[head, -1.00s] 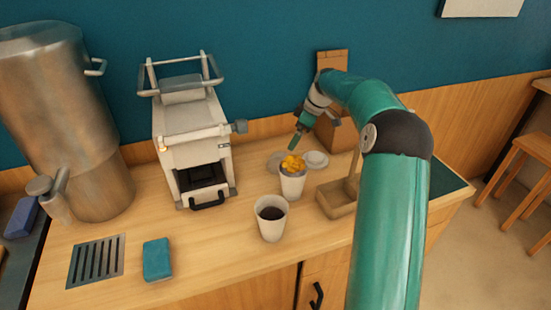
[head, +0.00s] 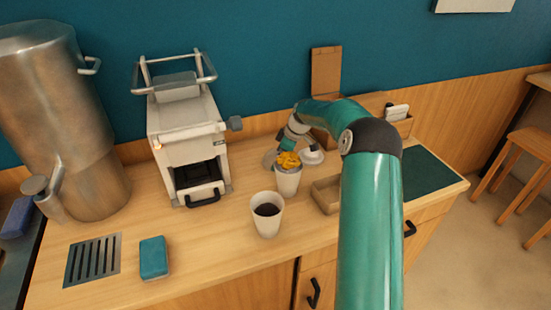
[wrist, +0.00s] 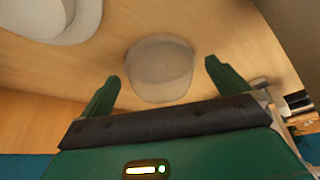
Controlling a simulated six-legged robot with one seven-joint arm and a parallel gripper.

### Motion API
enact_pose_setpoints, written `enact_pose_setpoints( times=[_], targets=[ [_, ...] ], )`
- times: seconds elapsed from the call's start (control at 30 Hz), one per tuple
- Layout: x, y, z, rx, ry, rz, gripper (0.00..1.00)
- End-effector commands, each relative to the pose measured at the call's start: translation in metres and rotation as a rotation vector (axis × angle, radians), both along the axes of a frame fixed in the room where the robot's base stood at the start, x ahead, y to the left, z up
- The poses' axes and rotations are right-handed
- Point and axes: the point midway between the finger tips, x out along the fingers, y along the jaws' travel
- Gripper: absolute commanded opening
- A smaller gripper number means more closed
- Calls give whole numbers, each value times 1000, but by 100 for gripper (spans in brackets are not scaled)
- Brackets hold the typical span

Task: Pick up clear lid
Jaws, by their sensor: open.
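The clear lid (wrist: 160,72) lies flat on the wooden counter in the wrist view, see-through and rounded. My gripper (wrist: 161,70) is open, with one green finger to each side of the lid and no contact visible. In the head view the clear lid (head: 269,159) shows only faintly behind the cup with yellow topping (head: 289,182). My gripper's fingers are mostly hidden there by that cup and my wrist.
A white lid (head: 313,157) lies to the right of the clear lid. A cup of dark liquid (head: 267,222) stands nearer the front.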

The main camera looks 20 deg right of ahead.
Motion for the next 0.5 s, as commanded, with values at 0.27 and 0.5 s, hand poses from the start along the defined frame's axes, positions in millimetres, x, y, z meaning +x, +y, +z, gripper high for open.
enact_pose_setpoints(
  times=[0.27,0.5],
  targets=[
    [4,3,-10,-1,-1,0,100],
    [3,3,-10,0,0,-1,66]
  ],
)
